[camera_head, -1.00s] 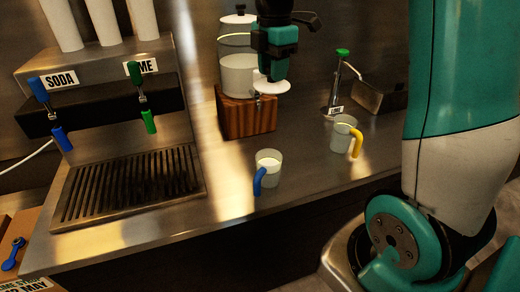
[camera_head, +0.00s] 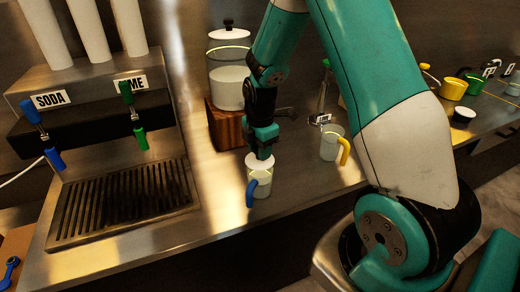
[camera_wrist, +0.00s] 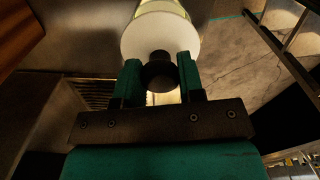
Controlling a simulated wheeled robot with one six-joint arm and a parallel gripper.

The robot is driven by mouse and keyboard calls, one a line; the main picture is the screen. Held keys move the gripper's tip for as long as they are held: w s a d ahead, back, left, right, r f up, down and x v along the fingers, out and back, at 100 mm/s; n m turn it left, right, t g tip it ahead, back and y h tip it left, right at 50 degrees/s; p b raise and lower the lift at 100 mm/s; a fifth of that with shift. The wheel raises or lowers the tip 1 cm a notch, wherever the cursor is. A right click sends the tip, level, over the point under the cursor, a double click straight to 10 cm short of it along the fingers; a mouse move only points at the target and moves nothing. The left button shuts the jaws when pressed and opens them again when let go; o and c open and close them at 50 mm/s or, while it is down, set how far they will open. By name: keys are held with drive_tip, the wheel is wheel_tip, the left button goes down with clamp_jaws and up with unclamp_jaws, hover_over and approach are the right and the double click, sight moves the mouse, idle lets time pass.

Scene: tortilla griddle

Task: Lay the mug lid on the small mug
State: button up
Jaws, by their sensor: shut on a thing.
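The mug lid is a white disc (camera_wrist: 150,42) with a dark knob. My gripper (camera_wrist: 160,75) is shut on that knob in the wrist view. In the head view my gripper (camera_head: 263,152) points down over the blue-handled mug (camera_head: 263,186), which looks the smaller of two mugs. The lid (camera_head: 256,161) is at this mug's rim; I cannot tell whether it rests on the rim or hovers just above. Part of the mug (camera_wrist: 162,8) shows beyond the lid in the wrist view. My fingers hide part of the lid.
A yellow-handled mug (camera_head: 330,145) stands to the right. A glass jar (camera_head: 229,78) sits on a wooden block (camera_head: 225,124) behind. A drip grate (camera_head: 125,203) and dispenser taps are at left. The counter's front edge runs close by the blue-handled mug.

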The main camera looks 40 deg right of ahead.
drive_tip(key=shift+f, duration=0.55)
drive_tip(key=shift+f, duration=0.15)
drive_tip(key=shift+f+b, duration=0.45)
drive_tip(key=shift+f, duration=0.05)
drive_tip(key=o, duration=0.9)
drive_tip(key=shift+r, duration=0.1)
